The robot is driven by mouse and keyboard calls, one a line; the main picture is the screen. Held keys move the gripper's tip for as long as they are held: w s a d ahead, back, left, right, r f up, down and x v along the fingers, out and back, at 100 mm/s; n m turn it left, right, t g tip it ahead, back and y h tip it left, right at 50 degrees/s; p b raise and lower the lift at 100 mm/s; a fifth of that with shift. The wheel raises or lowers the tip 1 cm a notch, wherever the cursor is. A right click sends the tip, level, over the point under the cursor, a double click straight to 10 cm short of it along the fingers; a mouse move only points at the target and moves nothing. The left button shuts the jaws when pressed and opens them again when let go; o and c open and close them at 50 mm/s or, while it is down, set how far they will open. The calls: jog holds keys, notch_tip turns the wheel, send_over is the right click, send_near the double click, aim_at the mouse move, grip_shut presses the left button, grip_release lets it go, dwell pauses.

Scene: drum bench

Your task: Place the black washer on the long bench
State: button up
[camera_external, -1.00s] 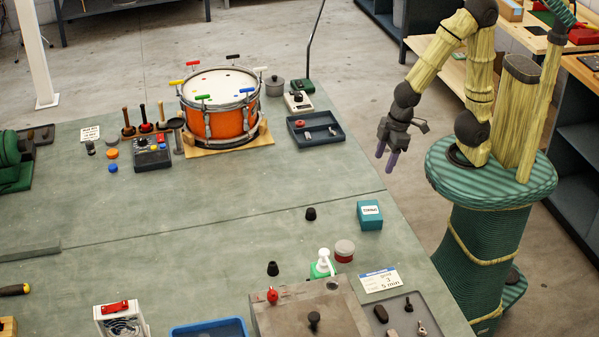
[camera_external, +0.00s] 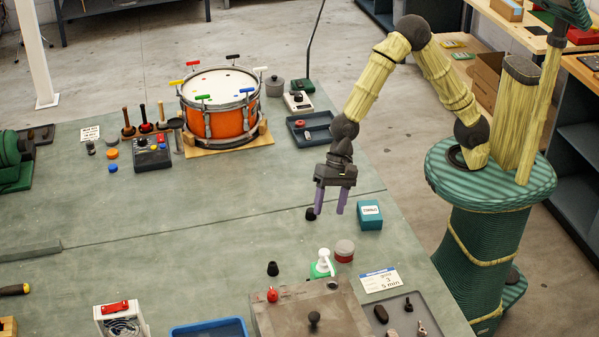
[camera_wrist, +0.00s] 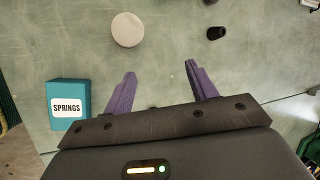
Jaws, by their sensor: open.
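My gripper (camera_external: 329,212) is open and empty, pointing down above the right part of the grey-green bench (camera_external: 240,220). It also shows in the wrist view (camera_wrist: 158,75), with its two purple fingers apart. I cannot pick out a black washer for certain; small dark pieces are too small to tell. A black tapered piece (camera_external: 310,214) stands on the bench just by the left finger in the external view.
The teal springs box (camera_external: 370,215) stands close to the right of my gripper. A grey-lidded red jar (camera_external: 344,251) and a white-topped green bottle (camera_external: 322,265) stand in front. The orange drum (camera_external: 228,122) and a dark tray (camera_external: 318,138) with small parts are behind. The bench's left middle is clear.

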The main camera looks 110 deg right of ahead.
jog(key=w+a+m+y, duration=0.1)
jog(key=w+m, duration=0.3)
jog(key=w+a+r+m+t+y, duration=0.1)
jog(key=w+a+m+y, duration=0.1)
jog(key=w+m, duration=0.3)
jog(key=shift+w+a+r, duration=0.2)
jog(key=shift+a+r, duration=0.05)
jog(key=shift+f, duration=0.1)
jog(key=p, duration=0.1)
send_over(286, 282)
jog(key=s, duration=0.2)
jog(key=f, duration=0.8)
jog(key=shift+w+d+f, duration=0.1)
jog(key=shift+w+d, duration=0.05)
jog(key=shift+d, duration=0.25)
jog(key=shift+w+a+f, duration=0.1)
jog(key=shift+f, duration=0.05)
jog(key=shift+p+x, duration=0.6)
jog(key=shift+x, duration=2.05)
jog(key=shift+w, duration=0.15)
